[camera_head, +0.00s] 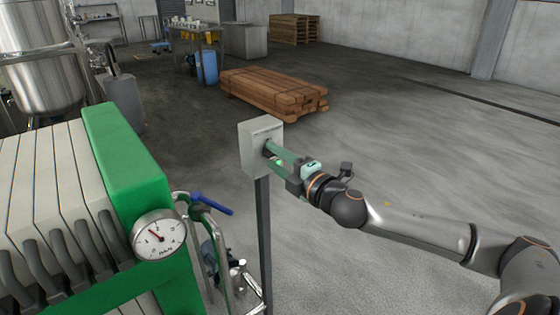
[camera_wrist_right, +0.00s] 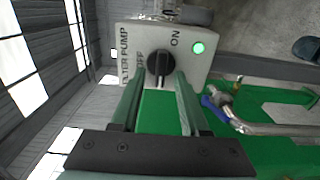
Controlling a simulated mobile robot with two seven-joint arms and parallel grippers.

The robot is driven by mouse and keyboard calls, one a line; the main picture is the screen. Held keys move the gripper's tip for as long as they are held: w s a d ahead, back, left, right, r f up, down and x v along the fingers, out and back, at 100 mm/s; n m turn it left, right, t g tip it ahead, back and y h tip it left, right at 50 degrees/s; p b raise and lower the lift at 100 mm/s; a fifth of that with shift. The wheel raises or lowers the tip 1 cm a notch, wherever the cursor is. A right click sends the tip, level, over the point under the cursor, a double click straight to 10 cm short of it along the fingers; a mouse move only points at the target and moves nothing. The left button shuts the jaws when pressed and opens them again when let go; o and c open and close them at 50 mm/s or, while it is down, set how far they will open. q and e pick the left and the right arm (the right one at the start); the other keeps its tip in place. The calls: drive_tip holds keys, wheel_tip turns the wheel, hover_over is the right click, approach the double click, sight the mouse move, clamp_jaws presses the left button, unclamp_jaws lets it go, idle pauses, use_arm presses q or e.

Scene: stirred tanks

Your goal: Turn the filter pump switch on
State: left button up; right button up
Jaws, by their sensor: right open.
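The filter pump switch box (camera_head: 257,150) is a pale grey box on a dark post, in the middle of the head view. In the right wrist view its face (camera_wrist_right: 128,45) reads FILTER PUMP, OFF and ON. The black knob (camera_wrist_right: 160,63) sits between the OFF and ON marks; its exact pointing is hard to read. A green lamp (camera_wrist_right: 199,48) beside ON looks lit. My right gripper (camera_head: 276,158) is at the box face, its fingers open, one on each side of the knob in the wrist view (camera_wrist_right: 160,85). Whether they touch it is unclear. My left gripper is not in view.
A green filter press (camera_head: 130,165) with a pressure gauge (camera_head: 159,235) stands left of the post. A blue-handled valve (camera_head: 210,203) and pipes are close by. Stacked timber (camera_head: 270,92) lies behind. The floor on the right is mostly clear.

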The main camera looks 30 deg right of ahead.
drive_tip(key=shift+s, duration=0.1)
drive_tip(key=shift+s+d+f, duration=0.15)
drive_tip(key=shift+s, duration=0.45)
drive_tip(key=shift+s+b, duration=0.55)
drive_tip(key=shift+s, duration=1.15)
drive_tip(key=p, duration=0.2)
approach(274, 158)
drive_tip(key=shift+s, duration=1.05)
drive_tip(key=shift+s+d, duration=0.15)
drive_tip(key=shift+s, duration=0.45)
